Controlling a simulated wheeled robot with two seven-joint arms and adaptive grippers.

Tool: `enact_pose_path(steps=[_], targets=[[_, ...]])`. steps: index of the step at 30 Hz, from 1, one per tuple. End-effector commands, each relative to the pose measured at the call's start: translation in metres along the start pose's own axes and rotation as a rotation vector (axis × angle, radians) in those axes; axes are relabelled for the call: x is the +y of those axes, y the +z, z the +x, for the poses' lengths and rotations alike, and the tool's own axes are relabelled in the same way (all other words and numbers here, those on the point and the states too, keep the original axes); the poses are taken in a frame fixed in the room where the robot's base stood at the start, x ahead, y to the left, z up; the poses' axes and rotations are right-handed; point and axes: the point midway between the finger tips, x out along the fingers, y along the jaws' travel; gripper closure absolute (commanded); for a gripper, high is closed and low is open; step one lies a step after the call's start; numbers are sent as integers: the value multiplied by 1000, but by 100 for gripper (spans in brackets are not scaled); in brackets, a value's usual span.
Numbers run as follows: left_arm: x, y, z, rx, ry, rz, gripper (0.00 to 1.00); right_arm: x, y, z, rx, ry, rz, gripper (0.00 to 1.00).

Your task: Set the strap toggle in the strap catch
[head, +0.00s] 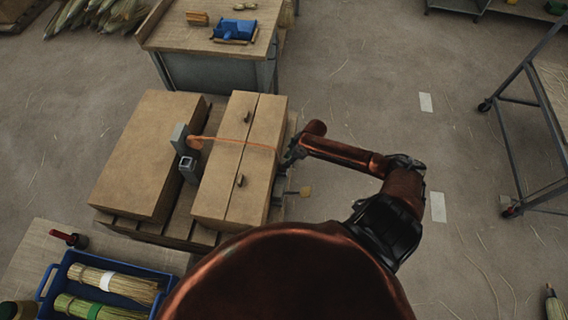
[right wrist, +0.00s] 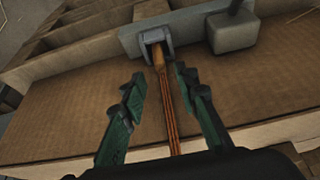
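The orange strap (head: 240,143) runs across the top of the right-hand carton to its right edge, where my right gripper (head: 291,156) is. In the right wrist view the strap (right wrist: 172,110) runs down the carton's side to a grey forked bracket, which looks like the strap catch (right wrist: 156,42). A brown end piece, seemingly the strap toggle (right wrist: 159,60), sits at the bracket's mouth; how deeply it is seated I cannot tell. My right gripper (right wrist: 158,92) is open, its green-padded fingers on either side of the strap, apart from it. My left gripper is out of view.
A grey block (right wrist: 235,32) stands beside the bracket on the same plate. Cartons (head: 145,150) lie on a wooden pallet with a grey post (head: 188,165) between them. A workbench (head: 205,35) stands behind, a blue crate (head: 65,280) front left, and a cart (head: 530,120) right.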

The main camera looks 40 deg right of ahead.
Motion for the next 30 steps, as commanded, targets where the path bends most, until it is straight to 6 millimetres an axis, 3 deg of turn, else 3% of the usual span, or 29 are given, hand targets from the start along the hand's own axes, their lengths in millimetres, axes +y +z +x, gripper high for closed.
enact_pose_path(steps=[3,9,16,22,26,29,30], targets=[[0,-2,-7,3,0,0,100,0,0,-27,0,0,-2,72],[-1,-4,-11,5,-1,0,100,-1,0,-52,-1,-2,-1,72],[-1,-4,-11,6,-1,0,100,-1,0,-59,0,-2,-1,72],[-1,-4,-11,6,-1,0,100,2,6,-51,1,8,21,72],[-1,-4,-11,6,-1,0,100,13,48,-12,-1,71,135,72],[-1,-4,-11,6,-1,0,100,12,116,40,-26,152,272,72],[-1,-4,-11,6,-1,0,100,3,148,62,-44,182,322,72]])
